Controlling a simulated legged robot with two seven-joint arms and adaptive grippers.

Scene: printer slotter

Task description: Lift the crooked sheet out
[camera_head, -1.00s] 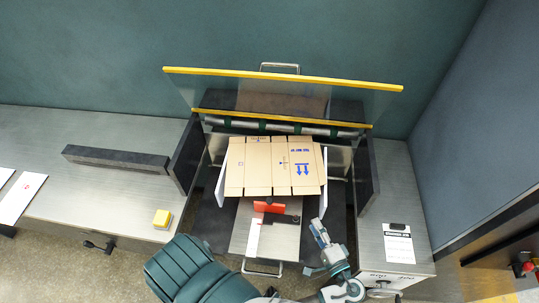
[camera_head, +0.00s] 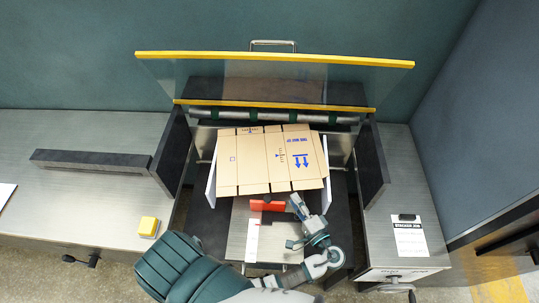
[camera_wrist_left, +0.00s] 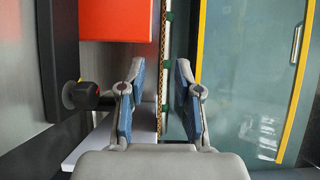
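The crooked sheet (camera_head: 262,162) is a flat brown cardboard blank with blue print. In the head view it lies askew in the machine's feed bay, between two white side guides (camera_head: 325,172). My left gripper (camera_head: 293,224) is open and empty, just in front of the sheet's front right part. In the left wrist view its two fingers (camera_wrist_left: 160,72) stand apart, and the thin corrugated edge of the sheet (camera_wrist_left: 163,55) lines up with the gap between them. I cannot tell whether the edge is inside the gap. My right gripper is not in view.
A red block (camera_head: 266,205) on a dark bar sits before the sheet; it shows close in the wrist view (camera_wrist_left: 115,20). A clear yellow-edged guard (camera_head: 275,56) stands above and behind. Dark side plates (camera_head: 369,165) flank the bay.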

